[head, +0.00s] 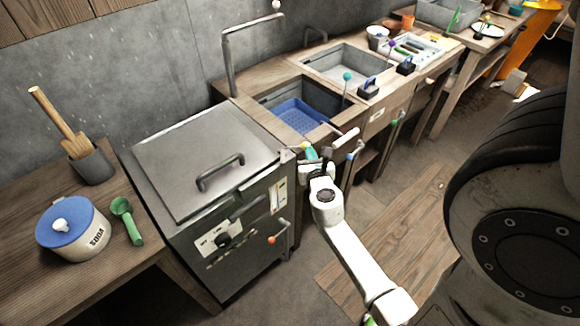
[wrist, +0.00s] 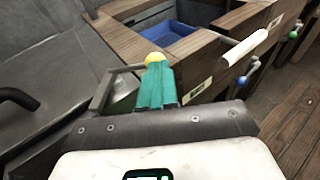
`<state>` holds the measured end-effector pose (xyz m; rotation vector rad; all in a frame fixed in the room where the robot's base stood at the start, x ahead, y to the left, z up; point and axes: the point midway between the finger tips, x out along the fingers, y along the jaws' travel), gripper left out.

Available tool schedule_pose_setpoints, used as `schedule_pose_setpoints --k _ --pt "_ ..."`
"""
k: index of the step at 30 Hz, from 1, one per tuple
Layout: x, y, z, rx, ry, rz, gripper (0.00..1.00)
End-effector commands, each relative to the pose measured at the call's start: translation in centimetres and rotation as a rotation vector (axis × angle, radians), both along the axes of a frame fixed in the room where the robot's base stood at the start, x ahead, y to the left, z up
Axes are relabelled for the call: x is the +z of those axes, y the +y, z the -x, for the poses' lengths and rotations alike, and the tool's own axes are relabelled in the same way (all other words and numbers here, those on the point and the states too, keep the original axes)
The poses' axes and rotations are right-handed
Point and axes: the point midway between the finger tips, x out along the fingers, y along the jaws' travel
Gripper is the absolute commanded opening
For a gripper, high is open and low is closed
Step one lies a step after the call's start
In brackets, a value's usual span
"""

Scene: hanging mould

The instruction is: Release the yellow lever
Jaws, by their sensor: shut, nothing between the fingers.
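The yellow lever shows in the wrist view as a yellow ball (wrist: 154,58) on a grey rod that runs left to the side of a metal cabinet. In the head view its small knob (head: 304,145) is at the cabinet's upper right corner, partly hidden by my gripper. My gripper (head: 311,154) has teal fingers and is shut and empty. In the wrist view the fingertips (wrist: 157,66) are right at the yellow ball and cover its lower part. I cannot tell whether they touch it.
The metal cabinet (head: 205,150) stands left of my gripper, with an orange-knobbed lever (head: 272,239) on its front. A white handle (head: 346,139) and a blue-knobbed lever (head: 349,157) stick out close on the right. The sink counter (head: 262,118) is behind. Floor is free below right.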

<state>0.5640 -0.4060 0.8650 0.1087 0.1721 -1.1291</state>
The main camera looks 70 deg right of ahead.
Motion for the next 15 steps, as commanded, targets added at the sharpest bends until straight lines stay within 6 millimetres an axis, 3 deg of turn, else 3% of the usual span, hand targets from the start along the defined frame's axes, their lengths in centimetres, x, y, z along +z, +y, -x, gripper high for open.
schedule_pose_setpoints --k 15 --pt "0.0 -3.9 -0.2 -0.002 -0.001 -0.001 0.0"
